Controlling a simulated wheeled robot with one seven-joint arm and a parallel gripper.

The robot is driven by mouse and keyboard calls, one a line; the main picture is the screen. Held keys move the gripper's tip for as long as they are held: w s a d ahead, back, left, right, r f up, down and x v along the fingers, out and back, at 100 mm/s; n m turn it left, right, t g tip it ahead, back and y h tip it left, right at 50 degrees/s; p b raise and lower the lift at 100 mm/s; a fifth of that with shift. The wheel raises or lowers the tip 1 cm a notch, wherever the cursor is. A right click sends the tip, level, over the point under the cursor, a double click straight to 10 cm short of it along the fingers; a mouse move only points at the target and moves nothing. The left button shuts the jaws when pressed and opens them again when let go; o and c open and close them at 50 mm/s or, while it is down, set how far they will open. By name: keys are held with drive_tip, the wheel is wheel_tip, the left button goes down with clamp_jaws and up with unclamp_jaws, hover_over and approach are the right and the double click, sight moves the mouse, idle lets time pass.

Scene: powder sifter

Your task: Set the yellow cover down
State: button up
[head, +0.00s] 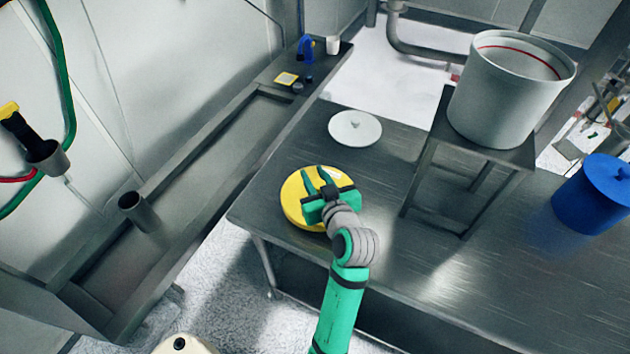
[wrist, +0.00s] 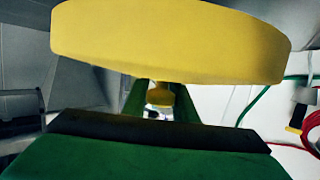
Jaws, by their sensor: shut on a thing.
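The yellow cover (head: 293,197) is a round disc at the left end of the steel table in the head view. My gripper (head: 321,180) is over it, with its green fingers reaching across its top. In the wrist view the cover (wrist: 170,40) fills the upper part of the picture, and its small yellow knob (wrist: 159,94) sits between the two green fingers (wrist: 158,100). The gripper is shut on that knob. I cannot tell whether the cover touches the table or is held a little above it.
A white lid (head: 355,128) lies on the steel table (head: 400,250) behind the cover. A large white bucket (head: 505,95) stands on a raised stand (head: 455,165) to the right. A blue lidded drum (head: 592,195) is at the far right. The table's front right is clear.

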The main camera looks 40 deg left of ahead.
drive_tip(key=shift+w+a+f, duration=0.15)
drive_tip(key=shift+f, duration=0.85)
drive_tip(key=shift+w+a+f, duration=0.1)
drive_tip(key=shift+a+f, duration=0.05)
drive_tip(key=shift+f, duration=0.8)
drive_tip(key=o, duration=1.1)
drive_tip(key=shift+f, duration=0.1)
drive_tip(key=shift+c, duration=0.2)
drive_tip(key=shift+s, duration=0.1)
drive_tip(key=v, duration=1.2)
